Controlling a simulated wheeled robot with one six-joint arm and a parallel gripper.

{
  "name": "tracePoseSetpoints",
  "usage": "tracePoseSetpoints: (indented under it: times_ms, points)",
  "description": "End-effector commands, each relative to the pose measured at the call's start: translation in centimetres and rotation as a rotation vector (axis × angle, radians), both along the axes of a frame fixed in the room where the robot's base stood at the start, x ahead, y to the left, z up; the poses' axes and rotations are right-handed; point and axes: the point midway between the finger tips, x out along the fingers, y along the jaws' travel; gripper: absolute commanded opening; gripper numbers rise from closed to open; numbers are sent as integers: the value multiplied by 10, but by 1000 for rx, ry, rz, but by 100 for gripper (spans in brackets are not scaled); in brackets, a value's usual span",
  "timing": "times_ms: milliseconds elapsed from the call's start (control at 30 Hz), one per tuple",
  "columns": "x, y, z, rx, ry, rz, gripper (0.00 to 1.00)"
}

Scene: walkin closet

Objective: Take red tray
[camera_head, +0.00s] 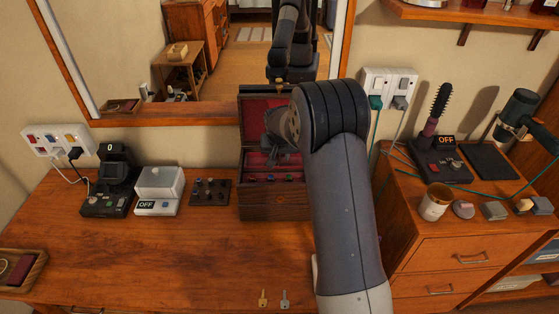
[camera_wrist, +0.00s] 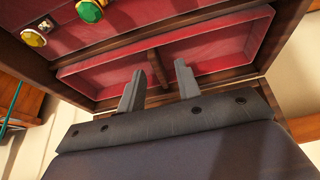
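A dark wooden box (camera_head: 262,207) with an open lid and red lining stands at the back of the desk. In the wrist view, a wood-rimmed red tray (camera_wrist: 222,42) has a short wooden divider (camera_wrist: 158,68) across it. My gripper (camera_wrist: 159,66) is open, its two grey fingers apart on either side of the divider. I cannot tell whether they touch it. Green (camera_wrist: 90,10) and yellow (camera_wrist: 33,38) gem pieces lie in a red-lined section beside it. In the head view, my arm hides part of the box, and my gripper (camera_head: 279,158) is over its inside.
Left of the box stand a dark peg stand (camera_head: 210,192), a grey-white device (camera_head: 158,191) and a black device (camera_head: 110,185). Two keys (camera_head: 263,298) lie near the front edge. A mirror is behind; a drawer cabinet (camera_head: 470,248) is right. The desk's middle is clear.

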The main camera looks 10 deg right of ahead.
Motion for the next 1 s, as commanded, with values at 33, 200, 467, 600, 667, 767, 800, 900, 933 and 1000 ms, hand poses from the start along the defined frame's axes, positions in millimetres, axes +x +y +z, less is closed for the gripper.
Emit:
tracePoseSetpoints:
  times_ms: [33, 200, 467, 600, 667, 767, 800, 900, 933, 1000]
  points:
    - [1, 0, -2, 0, 0, 0, 33]
    - [2, 0, -3, 0, -2, 0, 33]
    - [1, 0, -3, 0, -1, 0, 18]
    - [1, 0, -3, 0, -1, 0, 7]
    - [1, 0, -3, -1, -1, 1, 2]
    - [1, 0, -3, -1, -1, 1, 0]
    - [1, 0, -3, -1, -1, 1, 0]
    - [1, 0, -3, -1, -1, 1, 0]
    - [2, 0, -2, -1, -2, 1, 0]
    - [2, 0, -2, -1, -2, 1, 0]
